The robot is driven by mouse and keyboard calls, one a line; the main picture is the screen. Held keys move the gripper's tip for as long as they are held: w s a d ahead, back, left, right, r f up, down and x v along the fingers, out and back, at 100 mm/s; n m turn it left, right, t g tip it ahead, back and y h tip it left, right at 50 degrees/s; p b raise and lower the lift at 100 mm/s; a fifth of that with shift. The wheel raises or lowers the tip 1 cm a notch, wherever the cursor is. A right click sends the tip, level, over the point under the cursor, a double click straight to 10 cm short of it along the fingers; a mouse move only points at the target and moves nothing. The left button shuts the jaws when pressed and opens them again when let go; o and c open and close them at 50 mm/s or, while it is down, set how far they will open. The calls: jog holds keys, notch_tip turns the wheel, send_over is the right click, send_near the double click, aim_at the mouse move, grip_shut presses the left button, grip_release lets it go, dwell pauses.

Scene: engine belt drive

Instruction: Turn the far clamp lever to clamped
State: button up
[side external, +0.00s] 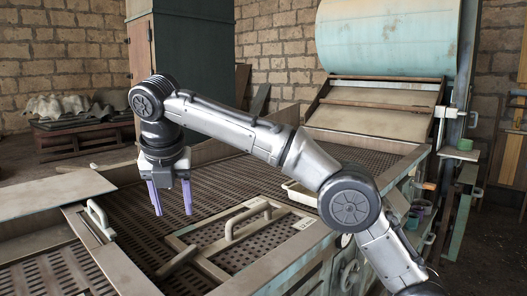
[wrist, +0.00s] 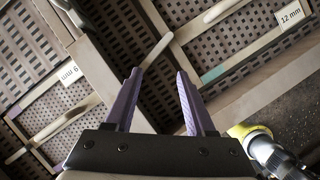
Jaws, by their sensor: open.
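My gripper (side external: 170,201) points down over the dark slotted screen deck (side external: 140,210), with its two purple fingers apart and nothing between them. In the wrist view the gripper (wrist: 159,78) is also open. A pale lever-like bar (wrist: 156,50) lies just beyond the fingertips there, angled across the corner of a framed screen panel. In the side view a short pale bar (side external: 178,261) lies across the near-left corner of the framed panel. I cannot tell for sure which of these bars is the far clamp lever, or whether it is clamped.
The framed panel has a raised handle (side external: 248,222). Another pale handle (side external: 100,218) stands on the left panel. A "12 mm" label (wrist: 290,15) and another label (wrist: 70,72) mark the panels. A white tray (side external: 299,193) lies on the deck. A large pale roller (side external: 398,38) stands behind.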

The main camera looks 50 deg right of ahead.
jog(key=s+d+r+m, duration=0.4)
jog(key=s+d+m, duration=0.1)
jog(key=d, duration=0.2)
jog(key=s+d+r+m+t, duration=0.1)
jog(key=s+d+r+m, duration=0.4)
jog(key=d, duration=0.2)
jog(key=shift+y, duration=0.4)
jog(key=shift+r, duration=0.1)
jog(key=shift+c, duration=0.3)
